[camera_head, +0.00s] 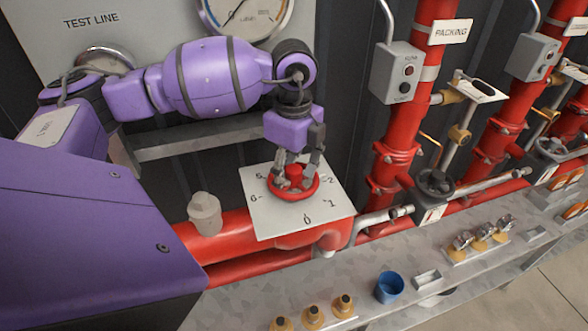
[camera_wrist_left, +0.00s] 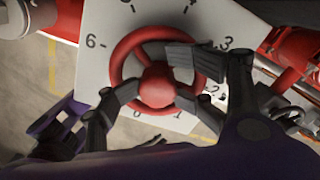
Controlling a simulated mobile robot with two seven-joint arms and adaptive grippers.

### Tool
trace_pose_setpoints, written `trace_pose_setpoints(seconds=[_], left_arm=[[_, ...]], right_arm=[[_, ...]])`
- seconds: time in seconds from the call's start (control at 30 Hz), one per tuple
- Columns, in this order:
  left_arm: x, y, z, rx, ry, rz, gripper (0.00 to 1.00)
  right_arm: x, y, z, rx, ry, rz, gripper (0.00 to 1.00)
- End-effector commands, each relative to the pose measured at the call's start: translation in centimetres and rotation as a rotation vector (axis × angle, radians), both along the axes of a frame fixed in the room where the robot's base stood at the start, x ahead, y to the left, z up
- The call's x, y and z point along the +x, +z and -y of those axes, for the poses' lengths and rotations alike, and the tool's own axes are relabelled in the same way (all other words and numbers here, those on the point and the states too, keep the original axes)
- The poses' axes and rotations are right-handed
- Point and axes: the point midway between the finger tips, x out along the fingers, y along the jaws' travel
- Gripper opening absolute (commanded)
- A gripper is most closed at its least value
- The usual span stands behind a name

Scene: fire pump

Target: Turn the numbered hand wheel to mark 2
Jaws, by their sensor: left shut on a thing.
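The red hand wheel (camera_head: 294,184) lies on a white square plate (camera_head: 265,218) with black numbers around it, above a red pipe. In the left wrist view the wheel's round hub (camera_wrist_left: 157,87) and rim show close up, over the plate (camera_wrist_left: 100,60) with its numbers. My left gripper (camera_head: 297,168) points down onto the wheel and is shut on it. In the left wrist view the gripper's dark fingers (camera_wrist_left: 160,78) reach in from both sides around the hub. They hide part of the rim. I cannot make out which number the wheel points to. My right gripper is not in view.
A grey knob (camera_head: 204,213) stands left of the plate. Red pipes (camera_head: 398,140) with grey switch boxes (camera_head: 397,72) rise at the right. A metal bench (camera_head: 330,285) in front holds a blue cup (camera_head: 389,287) and several brass fittings (camera_head: 313,317).

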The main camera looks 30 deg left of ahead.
Motion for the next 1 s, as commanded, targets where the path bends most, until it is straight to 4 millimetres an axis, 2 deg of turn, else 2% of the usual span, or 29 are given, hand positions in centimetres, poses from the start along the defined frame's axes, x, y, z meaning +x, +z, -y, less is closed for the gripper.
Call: trace_pose_setpoints(seconds=[0.37, 1.0], left_arm=[[0.0, 0.5, -0.1, 0.002, 0.0, 0.004, 0.5], [0.1, 7.0, -0.1, 0.001, 0.0, 0.009, 0.5]], right_arm=[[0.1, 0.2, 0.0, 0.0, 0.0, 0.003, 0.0], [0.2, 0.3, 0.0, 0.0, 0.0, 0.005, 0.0]])
